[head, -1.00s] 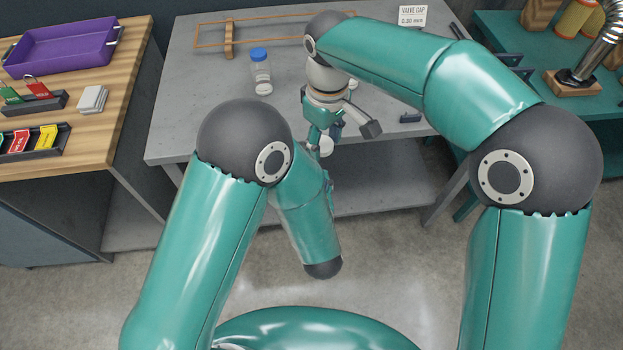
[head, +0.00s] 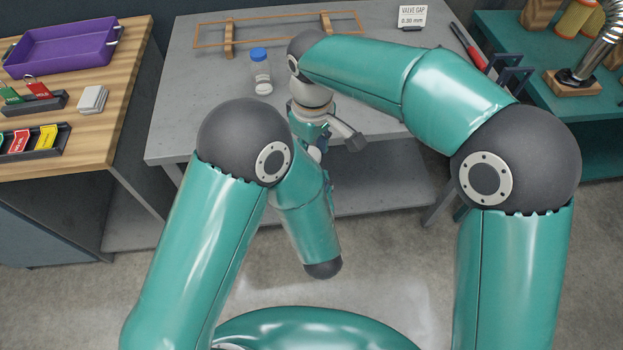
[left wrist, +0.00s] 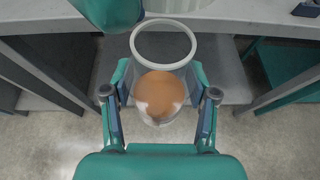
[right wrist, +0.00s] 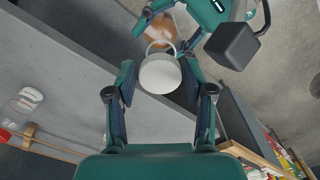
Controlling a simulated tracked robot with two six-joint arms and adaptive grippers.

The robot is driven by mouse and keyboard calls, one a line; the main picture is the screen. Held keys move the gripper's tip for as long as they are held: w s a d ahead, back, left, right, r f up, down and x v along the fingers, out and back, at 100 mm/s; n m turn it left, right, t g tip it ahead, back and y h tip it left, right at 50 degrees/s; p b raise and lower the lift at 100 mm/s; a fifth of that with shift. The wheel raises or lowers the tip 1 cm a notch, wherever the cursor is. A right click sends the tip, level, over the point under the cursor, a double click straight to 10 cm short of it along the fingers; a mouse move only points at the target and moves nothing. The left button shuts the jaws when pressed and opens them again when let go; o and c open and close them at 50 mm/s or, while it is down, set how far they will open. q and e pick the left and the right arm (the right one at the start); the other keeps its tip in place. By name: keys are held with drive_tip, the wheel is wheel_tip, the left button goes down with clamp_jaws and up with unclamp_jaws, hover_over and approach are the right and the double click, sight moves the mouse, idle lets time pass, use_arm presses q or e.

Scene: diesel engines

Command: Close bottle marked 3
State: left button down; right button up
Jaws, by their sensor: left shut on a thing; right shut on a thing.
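My left gripper (left wrist: 160,88) is shut on a clear bottle (left wrist: 163,62) with brown contents. Its mouth is open and faces the left wrist camera's upper side; no marking on it is readable. My right gripper (right wrist: 159,76) is shut on a round white cap (right wrist: 160,74). In the right wrist view the bottle (right wrist: 162,28) shows just beyond the cap, its rim close to the cap's edge. The cap is not on the mouth. In the head view both grippers are close together at the grey table's front edge, largely hidden by my arms.
A clear bottle with a blue cap (head: 262,72) stands on the grey table (head: 200,110). A red-handled tool (head: 467,45) lies right. A clear container (right wrist: 18,108) shows in the right wrist view.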

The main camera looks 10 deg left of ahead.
drive_tip(key=shift+f, duration=0.55)
drive_tip(key=shift+s+d+r, duration=0.1)
drive_tip(key=shift+s, duration=0.1)
idle(0.3)
drive_tip(key=shift+f, duration=0.9)
drive_tip(key=shift+f, duration=0.6)
